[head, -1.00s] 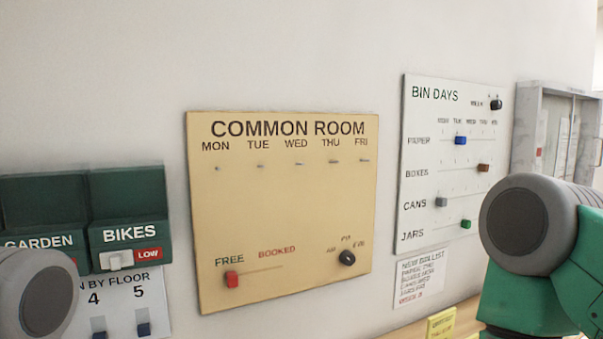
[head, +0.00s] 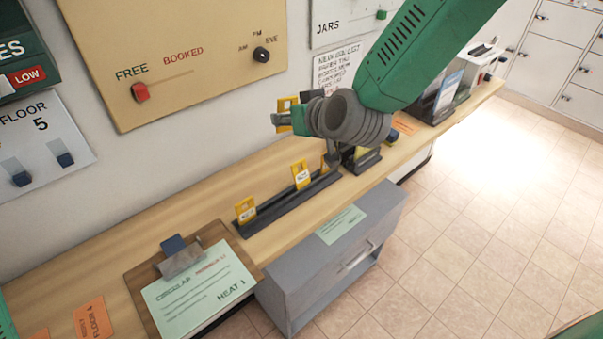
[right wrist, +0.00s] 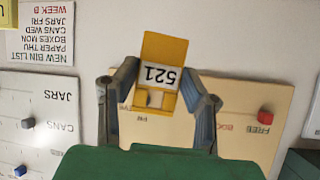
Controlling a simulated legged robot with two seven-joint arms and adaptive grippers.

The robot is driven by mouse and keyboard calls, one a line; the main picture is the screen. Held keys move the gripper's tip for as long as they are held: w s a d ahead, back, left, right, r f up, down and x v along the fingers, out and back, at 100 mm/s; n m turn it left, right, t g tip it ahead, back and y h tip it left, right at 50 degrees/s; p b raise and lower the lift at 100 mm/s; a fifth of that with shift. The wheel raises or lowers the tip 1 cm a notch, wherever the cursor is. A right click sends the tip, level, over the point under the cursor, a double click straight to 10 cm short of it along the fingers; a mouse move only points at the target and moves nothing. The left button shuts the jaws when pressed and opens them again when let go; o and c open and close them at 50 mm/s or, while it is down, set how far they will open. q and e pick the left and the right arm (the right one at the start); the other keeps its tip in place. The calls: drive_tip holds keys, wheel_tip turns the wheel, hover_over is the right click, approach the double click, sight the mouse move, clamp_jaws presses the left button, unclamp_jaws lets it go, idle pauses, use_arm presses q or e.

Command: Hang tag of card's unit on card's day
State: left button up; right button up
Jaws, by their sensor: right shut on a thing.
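My right gripper (head: 285,120) is shut on a yellow tag (head: 287,103) above the wooden shelf. In the right wrist view the tag (right wrist: 162,75) sits between the two fingers (right wrist: 162,100) and reads 521, upside down. Yellow tags (head: 245,210) and (head: 300,176) stand in a dark rack (head: 285,205) on the shelf. The tan Common Room board (head: 190,30) is on the wall; its day row is out of the head view. The board (right wrist: 245,105) also shows behind the tag in the right wrist view. My left gripper is not in view.
A clipboard (head: 135,283) with a green circular lies at the shelf's near left. A grey drawer unit (head: 335,260) stands below the shelf. A black holder (head: 362,160) is behind my right arm. The tiled floor at right is clear.

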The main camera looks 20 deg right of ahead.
drive_tip(key=w+a+r+y, duration=0.1)
drive_tip(key=a+r, duration=0.2)
drive_tip(key=r, duration=0.7)
drive_tip(key=a+r+n+y, duration=0.1)
drive_tip(key=a+r, duration=0.3)
drive_tip(key=r, duration=0.5)
drive_tip(key=w+a+r+y, duration=0.1)
drive_tip(key=a+r, duration=0.2)
drive_tip(key=r, duration=0.7)
drive_tip(key=w+a+f+p, duration=0.2)
drive_tip(key=w+p, duration=0.1)
drive_tip(key=w, duration=0.5)
drive_tip(key=shift+w+a+g, duration=0.25)
drive_tip(key=shift+a+g, duration=0.05)
drive_tip(key=shift+a, duration=0.1)
drive_tip(key=o, duration=1.2)
drive_tip(key=shift+c, duration=0.2)
drive_tip(key=shift+s+r, duration=0.1)
